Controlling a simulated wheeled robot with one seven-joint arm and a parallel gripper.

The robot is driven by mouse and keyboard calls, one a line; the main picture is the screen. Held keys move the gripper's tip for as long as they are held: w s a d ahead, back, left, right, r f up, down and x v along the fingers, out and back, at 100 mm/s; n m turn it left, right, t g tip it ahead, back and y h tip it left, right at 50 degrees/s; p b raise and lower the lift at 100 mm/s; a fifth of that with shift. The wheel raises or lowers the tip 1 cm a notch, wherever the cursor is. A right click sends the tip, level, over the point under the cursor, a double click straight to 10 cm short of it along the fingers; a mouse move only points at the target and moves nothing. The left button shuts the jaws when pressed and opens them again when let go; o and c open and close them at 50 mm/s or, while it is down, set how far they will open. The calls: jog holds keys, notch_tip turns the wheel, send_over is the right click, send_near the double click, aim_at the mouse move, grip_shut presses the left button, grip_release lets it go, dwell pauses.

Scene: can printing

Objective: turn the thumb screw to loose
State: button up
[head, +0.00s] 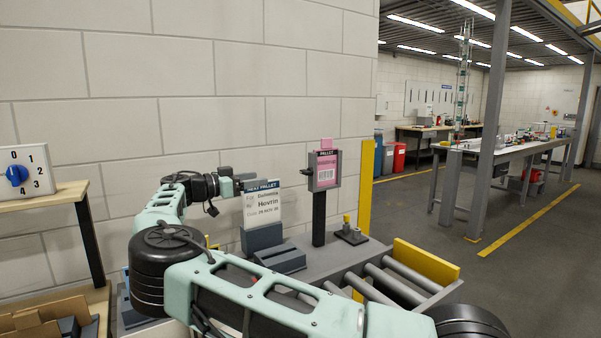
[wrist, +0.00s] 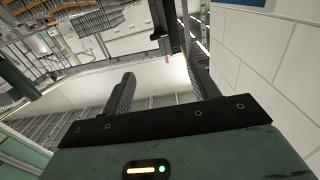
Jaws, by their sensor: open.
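A small dark knob, seemingly the thumb screw (head: 306,171), sticks out from the holder's left side. My gripper (head: 246,178) is to the left of it, behind the top of a white pallet card, pointing right with a clear gap to the knob. In the wrist view, my gripper (wrist: 158,68) has its two dark fingers apart with nothing between them. A dark upright part (wrist: 165,20) shows beyond the fingers there; I cannot tell the screw's setting.
The white pallet card (head: 262,208) stands in a grey block close to my gripper. A roller conveyor (head: 385,285) with yellow guards lies in front. A small fixture with pegs (head: 350,233) stands right of the post. A dial box (head: 20,172) sits on the left shelf.

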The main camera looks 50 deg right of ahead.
aim_at(303, 172)
jog(key=p+x, duration=0.4)
jog(key=x, duration=1)
jog(key=shift+s+d+p, duration=0.2)
jog(key=shift+d+p, duration=0.1)
jog(key=shift+x, duration=0.8)
jog(key=shift+f, duration=0.1)
jog(key=c, duration=1)
